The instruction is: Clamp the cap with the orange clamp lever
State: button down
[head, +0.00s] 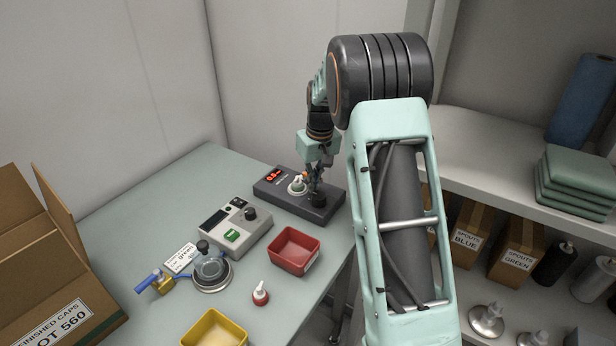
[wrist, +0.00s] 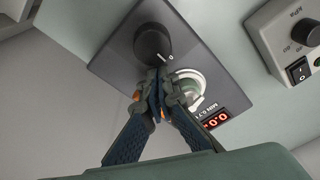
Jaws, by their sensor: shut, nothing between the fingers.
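The dark clamping station (head: 331,208) stands at the back right of the bench, with a red digital display and a black knob (head: 318,198). A pale round cap (head: 297,187) sits in its seat, left of my gripper. A small orange piece (head: 305,175), likely the clamp lever, shows just above the cap, partly hidden by my gripper. My gripper (head: 317,183) is shut and empty, low over the station between cap and knob. In the wrist view its fingertips (wrist: 159,82) cover part of the cap seat (wrist: 192,85); I cannot tell whether they touch the lever.
A grey control box (head: 235,236) with a green button stands left of the station. A red bin (head: 294,250), a yellow bin (head: 214,330), a red-and-white spout (head: 261,294) and a round glass-topped device (head: 211,270) occupy the front. An open carton (head: 60,275) stands at the left.

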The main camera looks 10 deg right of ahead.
jog(key=shift+d, duration=0.1)
jog(key=shift+w+d, duration=0.2)
jog(key=shift+d, duration=0.35)
jog(key=shift+w+d, duration=0.3)
jog(key=shift+d, duration=0.05)
jog(key=shift+d+p, duration=0.1)
jog(key=shift+p, duration=0.25)
jog(key=shift+w+d, duration=0.35)
jog(key=shift+w, duration=0.1)
dwell(0.4)
jog(key=shift+w+d+p, duration=0.3)
jog(key=shift+w+p, duration=0.05)
jog(key=shift+p, duration=0.05)
